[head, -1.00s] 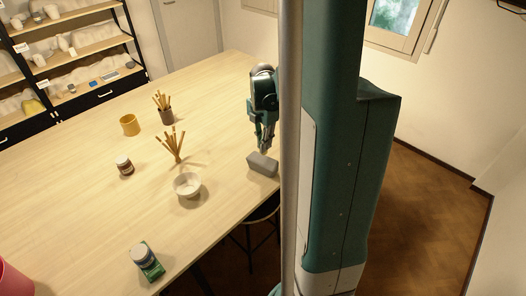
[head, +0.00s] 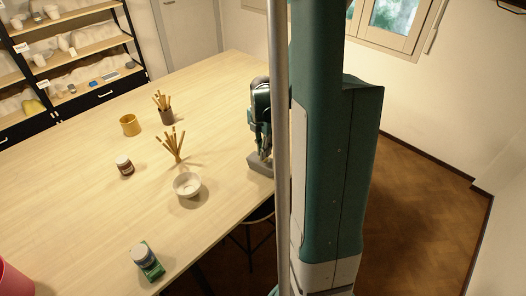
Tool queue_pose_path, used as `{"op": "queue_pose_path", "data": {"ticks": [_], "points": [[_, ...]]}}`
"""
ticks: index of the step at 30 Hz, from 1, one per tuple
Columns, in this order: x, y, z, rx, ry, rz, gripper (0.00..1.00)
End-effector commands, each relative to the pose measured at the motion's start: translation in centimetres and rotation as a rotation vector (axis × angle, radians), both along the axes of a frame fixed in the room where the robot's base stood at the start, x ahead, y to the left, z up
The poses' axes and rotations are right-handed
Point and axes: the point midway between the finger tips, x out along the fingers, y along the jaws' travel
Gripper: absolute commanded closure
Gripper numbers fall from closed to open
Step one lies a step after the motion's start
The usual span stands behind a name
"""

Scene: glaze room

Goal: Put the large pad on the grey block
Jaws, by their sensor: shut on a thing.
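A grey, block-shaped thing (head: 254,164) lies on the table near its right edge, partly covered by my gripper and my column. My gripper (head: 264,157) is down at it, pointing downward, with its fingers shut on it as far as I can see. The fingertips are small and partly hidden. I cannot tell whether this grey thing is the pad or the block of the task. No other grey block and no separate large pad can be made out. A flat green thing (head: 156,270) lies at the table's front edge with a jar (head: 141,253) on or against it.
On the table (head: 90,195) stand a white bowl (head: 187,184), a bundle of sticks (head: 174,146), a brown jar (head: 125,166), a yellow cup (head: 130,125) and a dark pot with sticks (head: 166,115). A pink container (head: 12,282) is at the lower left. The table's left middle is clear.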

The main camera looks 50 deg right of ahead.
Motion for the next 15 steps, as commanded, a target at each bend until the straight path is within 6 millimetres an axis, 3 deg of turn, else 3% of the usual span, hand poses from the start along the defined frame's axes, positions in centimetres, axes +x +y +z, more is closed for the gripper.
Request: {"op": "queue_pose_path", "data": {"ticks": [12, 13, 15], "points": [[0.01, 0.0, -0.4, 0.0, 0.0, 0.0, 0.98], [0.01, -0.01, -0.4, 0.0, 0.0, 0.0, 0.88], [0.01, -0.01, -0.32, 0.0, 0.0, 0.0, 0.79]]}}
